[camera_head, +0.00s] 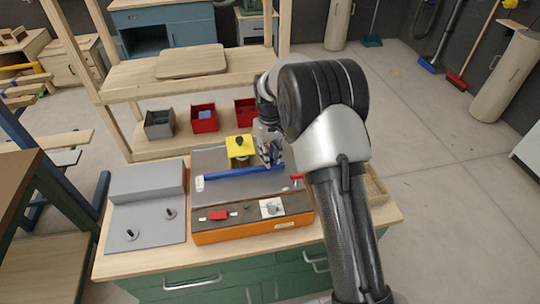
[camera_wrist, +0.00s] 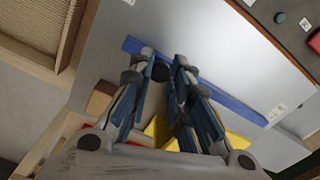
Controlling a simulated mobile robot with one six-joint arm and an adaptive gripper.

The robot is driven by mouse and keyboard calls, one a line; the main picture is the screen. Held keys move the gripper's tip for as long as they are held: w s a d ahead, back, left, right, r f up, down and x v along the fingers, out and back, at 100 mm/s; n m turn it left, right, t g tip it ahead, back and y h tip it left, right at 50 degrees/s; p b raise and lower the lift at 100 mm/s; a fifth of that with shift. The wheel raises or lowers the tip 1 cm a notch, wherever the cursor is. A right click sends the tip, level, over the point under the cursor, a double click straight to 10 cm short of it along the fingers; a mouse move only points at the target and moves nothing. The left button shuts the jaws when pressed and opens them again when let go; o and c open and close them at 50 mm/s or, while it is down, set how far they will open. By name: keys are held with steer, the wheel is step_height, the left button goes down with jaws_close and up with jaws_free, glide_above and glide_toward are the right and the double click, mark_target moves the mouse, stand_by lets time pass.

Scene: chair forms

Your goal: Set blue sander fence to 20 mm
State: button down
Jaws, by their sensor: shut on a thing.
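The blue fence (camera_head: 232,172) lies as a long bar across the grey table of the orange-based sander (camera_head: 232,234). It also shows in the wrist view (camera_wrist: 236,106). My gripper (camera_head: 272,162) is low over the table near the fence's right end, right of the yellow block (camera_head: 238,145) with its black knob. In the wrist view my gripper's fingers (camera_wrist: 166,68) are close together over the fence, with a dark part between them. My gripper is shut, apparently on the blue fence; the fingers hide the exact contact. The scale reading is too small to tell.
A grey panel with two knobs (camera_head: 134,232) stands left of the sander on the wooden bench (camera_head: 391,213). Red bins (camera_head: 204,118) and a grey bin (camera_head: 159,125) sit on the shelf behind. The wooden uprights are obstacles at the back. Open floor lies right.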

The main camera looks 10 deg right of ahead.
steer(key=shift+s, duration=0.1)
steer(key=shift+s+r+p, duration=0.1)
steer(key=shift+s+p, duration=0.15)
steer(key=shift+p, duration=0.3)
steer(key=shift+s, duration=0.25)
steer(key=c, duration=1.8)
jaws_free()
steer(key=shift+w, duration=0.1)
steer(key=shift+o, duration=0.2)
step_height(320, 180, up, 12)
